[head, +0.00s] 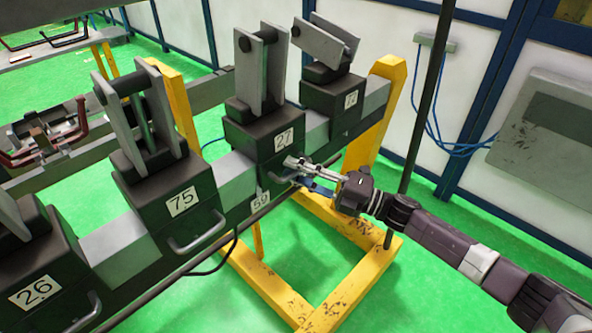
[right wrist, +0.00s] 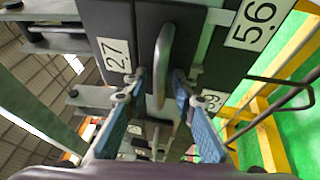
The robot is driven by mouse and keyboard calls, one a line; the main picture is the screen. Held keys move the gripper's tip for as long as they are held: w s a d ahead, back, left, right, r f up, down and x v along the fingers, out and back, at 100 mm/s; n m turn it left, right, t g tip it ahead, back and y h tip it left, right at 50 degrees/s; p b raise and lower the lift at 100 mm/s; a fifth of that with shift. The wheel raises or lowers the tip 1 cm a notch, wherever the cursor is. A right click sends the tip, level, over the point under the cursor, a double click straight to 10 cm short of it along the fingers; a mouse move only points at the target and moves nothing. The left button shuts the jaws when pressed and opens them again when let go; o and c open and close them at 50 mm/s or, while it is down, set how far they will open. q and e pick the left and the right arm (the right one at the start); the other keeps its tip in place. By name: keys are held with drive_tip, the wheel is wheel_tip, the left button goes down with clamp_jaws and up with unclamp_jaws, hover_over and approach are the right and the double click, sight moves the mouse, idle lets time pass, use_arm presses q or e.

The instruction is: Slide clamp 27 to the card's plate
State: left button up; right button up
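Clamp 27 (head: 262,142) is a dark block with two upright grey plates, sitting on the grey rail (head: 238,180). Its 27 label also shows in the right wrist view (right wrist: 115,56). My right gripper (head: 293,170) is at the clamp's front handle (right wrist: 163,62). In the right wrist view its two blue fingers are apart on either side of the handle, with gaps visible. A small plate marked 59 (head: 261,201) is on the rail just below and left of clamp 27. I see no card. My left gripper is out of view.
Clamp 75 (head: 172,196) stands left of clamp 27 with bare rail between. Clamp 26 (head: 38,285) is farther left. Another clamp (head: 345,100) is close on the right. Yellow legs (head: 295,300) hold the rail.

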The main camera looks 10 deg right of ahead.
drive_tip(key=c, duration=0.5)
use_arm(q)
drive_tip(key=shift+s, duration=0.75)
use_arm(e)
clamp_jaws()
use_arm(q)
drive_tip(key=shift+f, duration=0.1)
